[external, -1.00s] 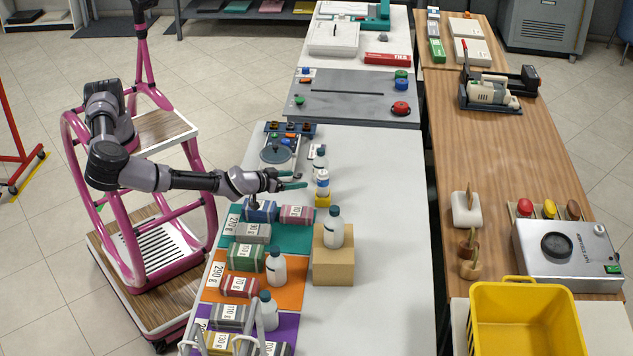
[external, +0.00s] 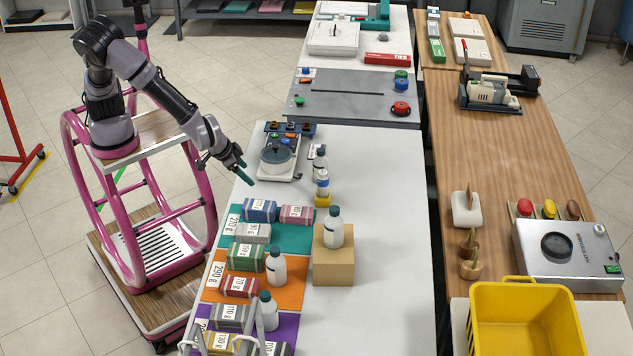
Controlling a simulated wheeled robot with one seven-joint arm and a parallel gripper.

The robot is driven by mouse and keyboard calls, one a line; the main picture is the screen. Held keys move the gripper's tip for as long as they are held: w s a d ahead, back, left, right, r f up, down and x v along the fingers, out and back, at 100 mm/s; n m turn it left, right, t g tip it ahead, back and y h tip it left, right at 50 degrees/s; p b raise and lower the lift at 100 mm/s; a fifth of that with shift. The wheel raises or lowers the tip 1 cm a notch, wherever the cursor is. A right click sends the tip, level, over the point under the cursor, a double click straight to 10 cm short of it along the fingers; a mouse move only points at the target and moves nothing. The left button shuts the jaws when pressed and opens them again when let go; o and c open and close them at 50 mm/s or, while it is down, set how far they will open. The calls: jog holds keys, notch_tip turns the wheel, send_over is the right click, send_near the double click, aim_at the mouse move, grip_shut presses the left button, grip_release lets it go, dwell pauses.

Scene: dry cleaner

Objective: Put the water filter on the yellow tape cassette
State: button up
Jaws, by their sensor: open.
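The water filter (external: 322,184), a small clear and white cylinder with blue on it, stands upright near the middle of the white table. The yellow tape cassette (external: 322,201) shows directly beneath it, and the filter appears to rest on it. My gripper (external: 244,171), with teal fingers, is open and empty at the table's left edge, well apart from the filter. The contact between filter and cassette is too small to see in detail.
A white bottle (external: 319,163) stands just behind the filter, and another stands on a cardboard box (external: 333,262) in front. A scale-like device with a round lid (external: 277,156) is behind my gripper. Striped weight packs (external: 260,211) lie on coloured mats. The table's right side is clear.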

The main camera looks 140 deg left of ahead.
jog(key=s+d+r+m+t+h, duration=0.2)
jog(key=s+d+r+m, duration=0.15)
jog(key=d+r, duration=0.45)
jog(key=s+d+r+m+t+h, duration=0.2)
jog(key=d+r+m, duration=0.35)
jog(key=r, duration=0.35)
jog(key=s+d+r+m+t, duration=0.1)
jog(key=s+d+r+m, duration=0.3)
jog(key=s+r, duration=0.2)
jog(key=s+d+r+m+t, duration=0.2)
jog(key=s+d+r+m, duration=0.2)
jog(key=s, duration=0.5)
jog(key=shift+s+d+r+m+t, duration=0.25)
jog(key=shift+r+m, duration=0.35)
jog(key=shift+r, duration=0.65)
jog(key=shift+w, duration=0.1)
